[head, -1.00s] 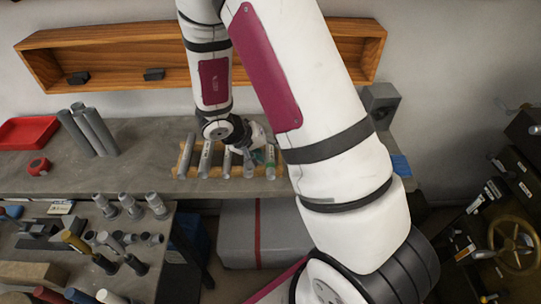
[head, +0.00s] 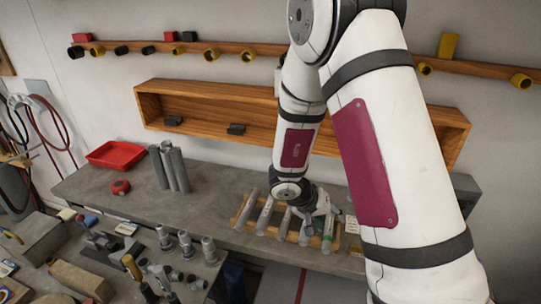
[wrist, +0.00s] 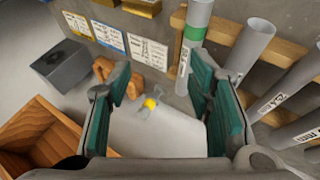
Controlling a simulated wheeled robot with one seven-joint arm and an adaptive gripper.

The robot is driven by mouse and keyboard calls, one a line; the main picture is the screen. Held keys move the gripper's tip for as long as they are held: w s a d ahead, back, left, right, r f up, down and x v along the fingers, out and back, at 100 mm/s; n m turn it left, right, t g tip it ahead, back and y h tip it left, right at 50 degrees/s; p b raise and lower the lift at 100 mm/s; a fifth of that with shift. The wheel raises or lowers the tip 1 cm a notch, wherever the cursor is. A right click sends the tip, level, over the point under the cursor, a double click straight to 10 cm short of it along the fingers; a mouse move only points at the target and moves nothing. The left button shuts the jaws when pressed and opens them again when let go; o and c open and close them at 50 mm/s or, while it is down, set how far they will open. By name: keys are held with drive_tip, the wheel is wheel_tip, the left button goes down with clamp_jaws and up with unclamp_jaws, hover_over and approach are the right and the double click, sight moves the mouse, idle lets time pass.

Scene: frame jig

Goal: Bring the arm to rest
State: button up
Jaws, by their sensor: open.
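My gripper (head: 326,207) is at the far end of my arm, low over the wooden rack (head: 238,222) on the grey bench. In the wrist view my gripper (wrist: 162,98) is open, its two teal-padded fingers apart with nothing held between them. Several grey tubes lie in the rack. The tube with a green band (wrist: 193,33) is just beyond the right finger in the wrist view, apart from the pads as far as I can tell. My arm covers part of the bench and the rack's right side in the head view.
A wooden wall shelf (head: 200,92) is behind the arm; its corner (wrist: 38,140) is close in the wrist view. A grey block (wrist: 62,65) is nearby. Standing grey tubes (head: 170,168), a red tray (head: 116,153) and a red tape roll (head: 120,186) are left on the bench.

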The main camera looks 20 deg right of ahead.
drive_tip(key=w+a+r+t+y, duration=0.3)
drive_tip(key=w+a+r+t, duration=0.2)
drive_tip(key=w+r, duration=0.35)
drive_tip(key=s+a+r+n+t+y, duration=0.25)
drive_tip(key=a+r+y, duration=0.25)
drive_tip(key=a+r, duration=0.7)
drive_tip(key=s+a+r+n+y, duration=0.2)
drive_tip(key=s+r+n, duration=0.1)
drive_tip(key=s+r, duration=0.65)
drive_tip(key=s+d+g+h, duration=0.1)
drive_tip(key=s+d, duration=0.1)
drive_tip(key=s, duration=0.5)
drive_tip(key=s+d+f+g+h+b, duration=0.1)
drive_tip(key=s+d, duration=0.2)
drive_tip(key=s, duration=0.4)
drive_tip(key=shift+d+f+g+h, duration=0.25)
drive_tip(key=shift+g+h, duration=0.05)
drive_tip(key=shift+g, duration=0.05)
